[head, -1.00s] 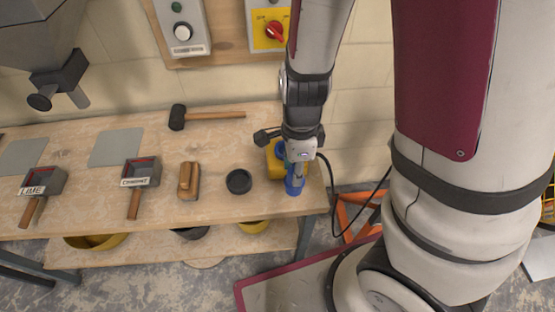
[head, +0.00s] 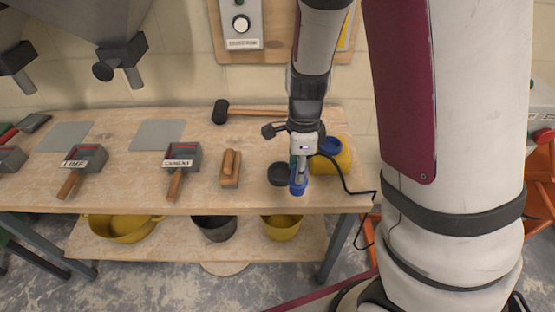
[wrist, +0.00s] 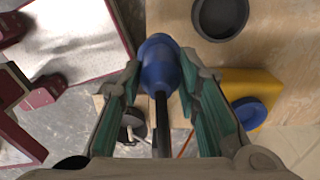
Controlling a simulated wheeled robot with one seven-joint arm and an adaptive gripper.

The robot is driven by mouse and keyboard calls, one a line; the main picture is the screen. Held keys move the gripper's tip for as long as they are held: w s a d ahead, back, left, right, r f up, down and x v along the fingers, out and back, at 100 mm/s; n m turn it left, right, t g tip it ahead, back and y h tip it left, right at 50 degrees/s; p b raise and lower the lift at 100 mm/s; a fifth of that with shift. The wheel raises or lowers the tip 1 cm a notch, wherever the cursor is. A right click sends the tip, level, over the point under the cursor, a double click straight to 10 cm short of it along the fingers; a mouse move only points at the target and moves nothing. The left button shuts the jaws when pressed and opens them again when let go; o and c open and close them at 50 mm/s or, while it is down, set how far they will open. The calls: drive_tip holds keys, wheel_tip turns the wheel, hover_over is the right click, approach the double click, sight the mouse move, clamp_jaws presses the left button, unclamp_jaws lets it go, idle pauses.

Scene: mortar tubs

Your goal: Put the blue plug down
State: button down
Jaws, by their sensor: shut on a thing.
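My gripper (head: 299,170) is shut on the blue plug (head: 298,186) and points down near the right end of the bench. In the wrist view the blue plug (wrist: 160,64) sits between the two green-lined fingers, with a dark cable or stem running back from it. In the head view the plug overlaps the right side of a round black dish (head: 279,174). I cannot tell whether the plug touches the bench. A yellow body with a blue round end (head: 331,146) lies just right of and behind my gripper.
The wooden bench (head: 130,195) also holds a wooden float (head: 230,168), a cement scoop (head: 182,160), a lime scoop (head: 84,160) and a black mallet (head: 221,112). A black cable (head: 350,182) hangs right of my gripper. Tubs (head: 215,227) stand on the shelf below.

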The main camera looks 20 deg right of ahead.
drive_tip(key=shift+w+a+f, duration=0.2)
drive_tip(key=shift+w+f, duration=0.55)
drive_tip(key=shift+w, duration=0.85)
drive_tip(key=shift+w+a+f, duration=0.2)
drive_tip(key=shift+w+f, duration=0.5)
drive_tip(key=shift+w, duration=0.85)
drive_tip(key=shift+w+a+f, duration=0.2)
drive_tip(key=shift+w+f, duration=0.55)
drive_tip(key=shift+w, duration=0.85)
drive_tip(key=shift+f, duration=0.2)
drive_tip(key=c, duration=1.2)
unclamp_jaws()
drive_tip(key=shift+r, duration=0.1)
